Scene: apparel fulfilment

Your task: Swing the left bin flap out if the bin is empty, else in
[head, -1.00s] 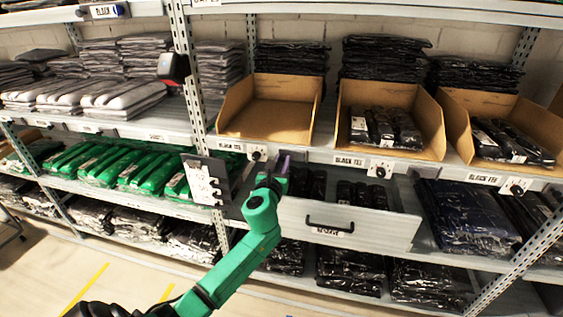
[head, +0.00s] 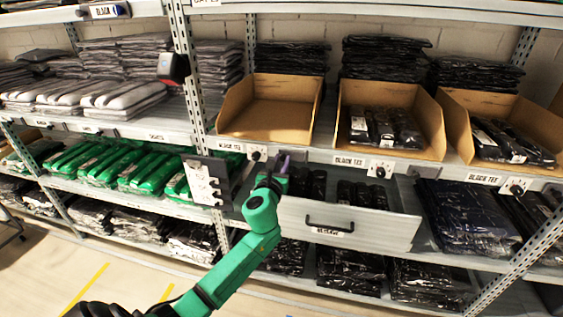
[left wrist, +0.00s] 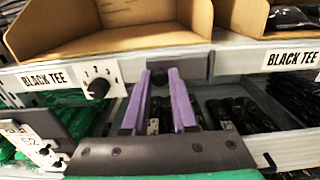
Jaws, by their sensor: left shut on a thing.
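The left bin (head: 268,112) is an open cardboard tray on the middle shelf, with nothing in it. A small dark tab (left wrist: 201,66) sits on the shelf edge under that bin, right of the dial; I take it for the flap, but cannot tell which way it is swung. My left gripper (head: 284,163) is at the shelf edge just below the bin. In the left wrist view its purple fingers (left wrist: 162,75) are at the tab and shut on a dark piece there, partly hidden. My right gripper is not in view.
A grey drawer (head: 335,228) holding dark packs stands pulled out below, close to my gripper. A hanging plate with a white card (head: 203,184) is to the left. A numbered dial (left wrist: 98,87) is on the shelf edge. Two bins right hold black packs.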

